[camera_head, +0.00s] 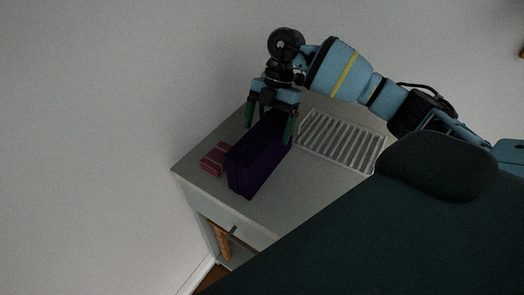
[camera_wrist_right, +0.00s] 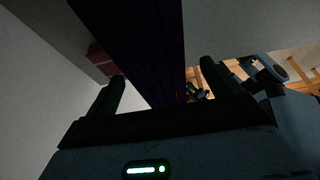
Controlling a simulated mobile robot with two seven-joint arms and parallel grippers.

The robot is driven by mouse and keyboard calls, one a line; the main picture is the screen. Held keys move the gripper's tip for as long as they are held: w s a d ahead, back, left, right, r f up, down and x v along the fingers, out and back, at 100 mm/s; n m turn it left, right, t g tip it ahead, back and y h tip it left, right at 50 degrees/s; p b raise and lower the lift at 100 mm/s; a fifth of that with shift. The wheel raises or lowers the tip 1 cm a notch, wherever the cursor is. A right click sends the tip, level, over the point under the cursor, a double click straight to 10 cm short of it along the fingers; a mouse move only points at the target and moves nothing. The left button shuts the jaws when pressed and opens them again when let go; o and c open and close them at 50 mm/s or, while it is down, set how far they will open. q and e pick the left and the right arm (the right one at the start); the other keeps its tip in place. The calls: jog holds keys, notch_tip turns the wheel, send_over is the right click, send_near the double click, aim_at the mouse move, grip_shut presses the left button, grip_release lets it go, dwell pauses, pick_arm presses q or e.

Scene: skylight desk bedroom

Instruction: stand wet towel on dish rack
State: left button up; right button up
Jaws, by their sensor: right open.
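A dark purple folded towel (camera_head: 257,160) stands upright on the grey desk top. Next to it, to the right, lies a white slatted dish rack (camera_head: 342,141), which is bare. My right gripper (camera_head: 270,125) is above the far end of the towel, with one finger on each side of it and the jaws open. In the right wrist view the towel (camera_wrist_right: 152,50) runs between the two fingers of the right gripper (camera_wrist_right: 165,85). I cannot tell whether either finger touches it. My left gripper does not show in either view.
A small red box (camera_head: 216,158) lies on the desk (camera_head: 205,180) just left of the towel. A plain wall is close behind and left.

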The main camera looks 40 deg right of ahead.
aim_at(263, 132)
jog(key=shift+w+x, duration=0.2)
jog(key=shift+x, duration=2.4)
jog(key=c, duration=1.3)
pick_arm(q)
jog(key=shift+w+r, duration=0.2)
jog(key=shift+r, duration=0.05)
pick_arm(e)
jog(key=shift+r, duration=0.1)
jog(key=shift+r, duration=0.1)
